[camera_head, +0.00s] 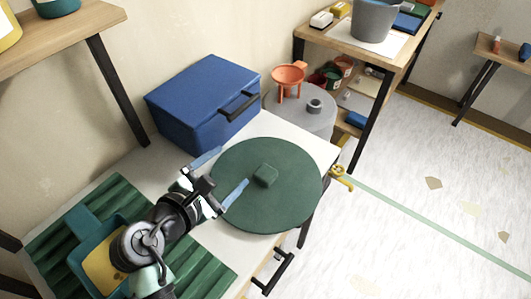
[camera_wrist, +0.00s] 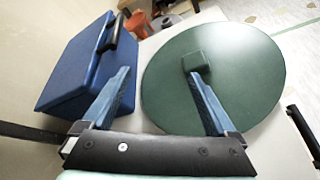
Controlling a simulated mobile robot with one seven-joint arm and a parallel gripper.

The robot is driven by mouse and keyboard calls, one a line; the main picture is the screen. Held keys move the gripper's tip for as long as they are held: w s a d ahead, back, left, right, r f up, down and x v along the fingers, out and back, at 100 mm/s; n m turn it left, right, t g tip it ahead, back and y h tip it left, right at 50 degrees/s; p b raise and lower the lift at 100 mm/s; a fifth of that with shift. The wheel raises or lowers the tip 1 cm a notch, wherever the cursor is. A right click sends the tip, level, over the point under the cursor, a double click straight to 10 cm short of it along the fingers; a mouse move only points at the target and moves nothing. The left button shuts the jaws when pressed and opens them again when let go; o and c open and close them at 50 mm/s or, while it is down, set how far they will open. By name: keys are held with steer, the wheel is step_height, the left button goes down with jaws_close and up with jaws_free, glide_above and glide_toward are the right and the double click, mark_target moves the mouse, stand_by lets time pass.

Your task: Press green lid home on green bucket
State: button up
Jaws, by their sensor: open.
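The green lid (camera_head: 290,205) is a wide, dark green disc with a small block-shaped knob (camera_head: 265,176) at its middle. The green bucket cannot be made out; anything under the lid is hidden, so I cannot tell how the lid is seated. My gripper (camera_head: 234,165) is open and empty, with blue fingers at the lid's left edge. In the wrist view (camera_wrist: 159,73) the right finger overlaps the lid, just below the knob.
A blue box (camera_head: 203,105) with a black handle stands behind my gripper. A green ribbed tray (camera_head: 95,205) lies at left. A yellow tap (camera_head: 342,177) is right of the lid.

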mark_target(262, 175)
steer(key=s+n, duration=0.1)
steer(key=s+f+n+h+p, duration=0.1)
steer(key=s+n, duration=0.1)
steer(key=s+n+g+p, duration=0.1)
steer(key=n, duration=0.1)
steer(key=shift+s+d+f+h, duration=0.15)
steer(key=shift+d+f+h, duration=0.15)
steer(key=shift+h, duration=0.1)
steer(key=shift+d+f, duration=0.15)
steer(key=shift+f, duration=0.05)
steer(key=b+x, duration=0.1)
steer(key=x, duration=0.6)
steer(key=shift+d, duration=0.1)
steer(key=shift+s+f+b+x, duration=0.15)
steer(key=shift+b+x, duration=0.2)
steer(key=shift+x, duration=1.05)
steer(key=shift+s+f+b+x, duration=0.1)
steer(key=shift+f+b+x, duration=0.15)
steer(key=shift+x, duration=1.15)
steer(key=shift+r, duration=0.15)
jaws_close()
